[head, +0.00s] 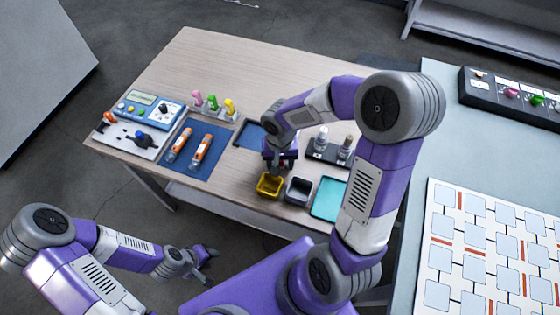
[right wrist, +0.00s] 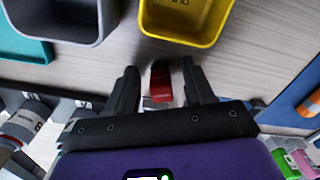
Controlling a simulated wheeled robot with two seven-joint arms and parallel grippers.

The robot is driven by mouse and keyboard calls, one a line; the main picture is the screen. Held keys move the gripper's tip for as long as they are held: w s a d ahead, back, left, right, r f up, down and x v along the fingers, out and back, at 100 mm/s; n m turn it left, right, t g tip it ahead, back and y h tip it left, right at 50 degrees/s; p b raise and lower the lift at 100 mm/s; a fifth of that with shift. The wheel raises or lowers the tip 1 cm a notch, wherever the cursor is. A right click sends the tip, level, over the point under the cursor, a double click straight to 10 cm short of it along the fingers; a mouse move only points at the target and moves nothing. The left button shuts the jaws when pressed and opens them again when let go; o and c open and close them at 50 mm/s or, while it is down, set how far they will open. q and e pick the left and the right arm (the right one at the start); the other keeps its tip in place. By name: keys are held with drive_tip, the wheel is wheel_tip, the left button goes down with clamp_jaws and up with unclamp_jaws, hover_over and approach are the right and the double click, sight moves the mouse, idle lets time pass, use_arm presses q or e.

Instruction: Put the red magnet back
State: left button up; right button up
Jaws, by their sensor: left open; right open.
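The red magnet (right wrist: 161,88) shows in the right wrist view as a small red block with a darker part, between the two black fingers of my right gripper (right wrist: 160,68). Gaps show between the block and both fingers, so the gripper is open around it. In the head view my right gripper (head: 281,168) points down over the wooden table, just behind the yellow bin (head: 269,185), and hides the magnet. The yellow bin also shows in the right wrist view (right wrist: 187,28). My left gripper (head: 208,256) is open and empty, off the table's front edge.
A grey bin (head: 298,191) and a teal tray (head: 328,198) stand right of the yellow bin. A blue mat (head: 184,168) holds two orange tubes. Colored clips, a blue meter (head: 150,108) and a dark rack (head: 325,155) stand around. A second table (head: 425,165) is at right.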

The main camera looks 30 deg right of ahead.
wheel_tip(320, 180, up, 12)
drive_tip(key=p, duration=0.4)
drive_tip(key=shift+r, duration=0.15)
drive_tip(key=shift+p, duration=0.3)
